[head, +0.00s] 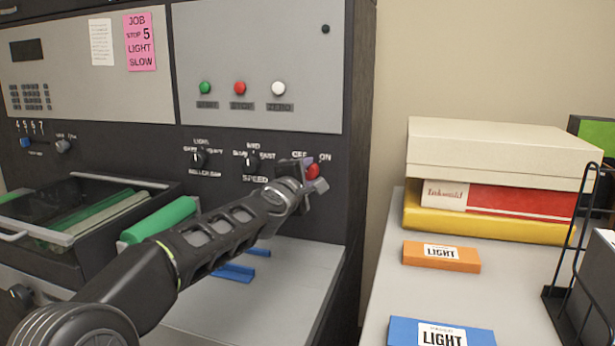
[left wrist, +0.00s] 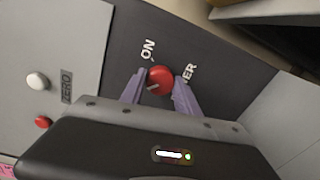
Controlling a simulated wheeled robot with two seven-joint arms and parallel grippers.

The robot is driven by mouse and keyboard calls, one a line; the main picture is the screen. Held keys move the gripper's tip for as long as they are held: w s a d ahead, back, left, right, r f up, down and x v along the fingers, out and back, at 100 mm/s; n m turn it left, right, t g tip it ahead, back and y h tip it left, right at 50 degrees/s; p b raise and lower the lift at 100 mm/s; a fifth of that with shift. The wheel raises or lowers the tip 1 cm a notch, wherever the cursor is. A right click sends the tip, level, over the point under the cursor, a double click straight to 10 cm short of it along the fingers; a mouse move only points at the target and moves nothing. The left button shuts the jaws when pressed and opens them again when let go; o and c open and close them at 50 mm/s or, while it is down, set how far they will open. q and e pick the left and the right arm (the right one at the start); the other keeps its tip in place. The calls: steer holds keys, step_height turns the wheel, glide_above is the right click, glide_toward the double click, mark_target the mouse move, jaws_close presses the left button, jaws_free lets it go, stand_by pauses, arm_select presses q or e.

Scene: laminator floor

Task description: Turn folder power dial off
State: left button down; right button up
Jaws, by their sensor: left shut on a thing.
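The folder power dial is a red round knob (head: 313,171) at the right end of the machine's dark control strip, under OFF and ON labels. My left gripper (head: 308,178) is at the dial and covers part of it in the head view. In the left wrist view, its two purple-grey fingers stand on either side of the red dial (left wrist: 160,79), shut on it. A pale mark on the dial points to the lower left there, away from the ON label (left wrist: 148,50). The OFF label is hidden in that view. My right gripper is not in view.
Left of the dial are a black SPEED knob (head: 250,163) and another black knob (head: 198,159). Green, red and white buttons (head: 240,88) sit above. A side table (head: 390,285) at right holds boxes and LIGHT packs. A black wire rack (head: 570,290) stands at far right.

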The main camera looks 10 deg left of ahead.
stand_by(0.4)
arm_select(q)
steer(key=c, duration=0.9)
jaws_free()
steer(key=shift+s, duration=0.15)
steer(key=s+b, duration=0.1)
steer(key=s, duration=0.6)
steer(key=shift+s+a, duration=0.25)
steer(key=shift+r, duration=0.1)
